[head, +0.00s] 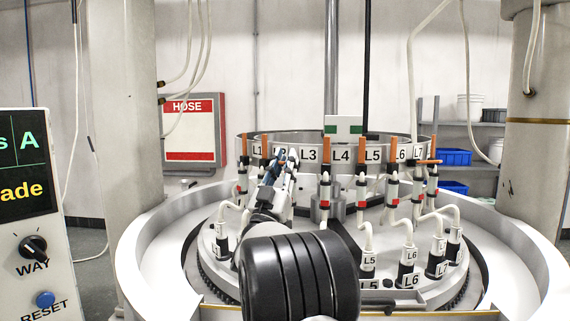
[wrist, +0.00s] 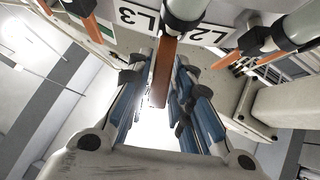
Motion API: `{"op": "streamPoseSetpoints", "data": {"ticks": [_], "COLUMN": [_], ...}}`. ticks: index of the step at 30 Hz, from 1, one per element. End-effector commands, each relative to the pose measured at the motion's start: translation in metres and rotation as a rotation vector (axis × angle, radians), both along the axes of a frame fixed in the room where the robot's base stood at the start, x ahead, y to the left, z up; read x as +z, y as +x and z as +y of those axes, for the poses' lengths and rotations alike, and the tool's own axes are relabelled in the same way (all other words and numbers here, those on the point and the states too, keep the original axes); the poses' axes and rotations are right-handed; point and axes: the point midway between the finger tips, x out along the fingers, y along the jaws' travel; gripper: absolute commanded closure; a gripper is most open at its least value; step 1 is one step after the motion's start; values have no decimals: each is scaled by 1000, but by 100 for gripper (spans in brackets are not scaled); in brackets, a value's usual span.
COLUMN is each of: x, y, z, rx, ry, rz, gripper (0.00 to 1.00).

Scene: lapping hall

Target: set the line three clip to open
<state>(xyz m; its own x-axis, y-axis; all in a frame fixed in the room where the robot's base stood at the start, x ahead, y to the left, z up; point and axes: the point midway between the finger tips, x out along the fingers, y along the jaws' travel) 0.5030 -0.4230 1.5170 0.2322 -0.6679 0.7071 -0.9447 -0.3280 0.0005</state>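The clips are orange levers on white-and-black hose fittings around the ring. My gripper (head: 286,160) is at the L2–L3 part of the ring in the head view and covers the fitting there. In the wrist view, one orange lever (wrist: 163,72) stands between the fingers of my gripper (wrist: 162,65), beneath a white hose end (wrist: 186,10). The fingers are apart, with a gap beside the lever. The L3 label (wrist: 138,17) is just left of this lever, and the L2 label to its right. I take it for the line three clip; it points along its fitting.
Neighbouring levers stand close on both sides, such as the upright one right of my gripper (head: 326,155). One lever near L7 (head: 428,161) lies crosswise. A control panel (head: 30,200) is at the left.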

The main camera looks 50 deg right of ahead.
Motion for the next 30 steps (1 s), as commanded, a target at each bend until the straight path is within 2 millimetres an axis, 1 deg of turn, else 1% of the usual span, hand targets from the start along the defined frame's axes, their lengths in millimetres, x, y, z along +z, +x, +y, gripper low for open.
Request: {"op": "streamPoseSetpoints", "data": {"ticks": [1, 6, 8, 24, 30], "x": [0, 0, 0, 0, 5], "y": [0, 0, 0, 0, 0], "z": [0, 0, 0, 0, 0], "rx": [0, 0, 0, 0, 1], "ry": [0, 0, 0, 2, 41], "rz": [0, 0, 0, 1, 12], "gripper": [86, 97, 100, 100, 100]}}
